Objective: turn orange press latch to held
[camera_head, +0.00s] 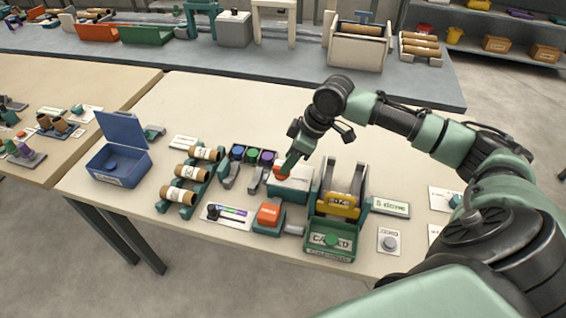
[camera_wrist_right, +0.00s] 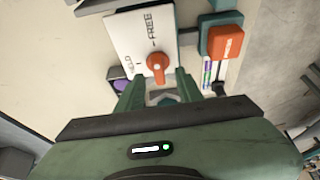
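The orange press latch (camera_wrist_right: 157,63) sits on a white plate (camera_wrist_right: 122,30) marked FREE and, partly readable, HELD. Its round head is nearest the plate's middle and its short arm points toward my gripper. In the head view the latch (camera_head: 281,172) is on the white-topped press (camera_head: 292,184), partly covered by my right gripper (camera_head: 292,160). In the wrist view the two green fingers of my right gripper (camera_wrist_right: 160,84) are apart, one on each side of the latch's arm; contact cannot be told. My left gripper is not in view.
An orange block on a teal base (camera_head: 269,214) stands in front of the press. A yellow part in a green stand (camera_head: 339,206) and a green tray (camera_head: 331,240) are to the right. Cardboard tubes (camera_head: 179,195) and an open blue box (camera_head: 117,166) are left.

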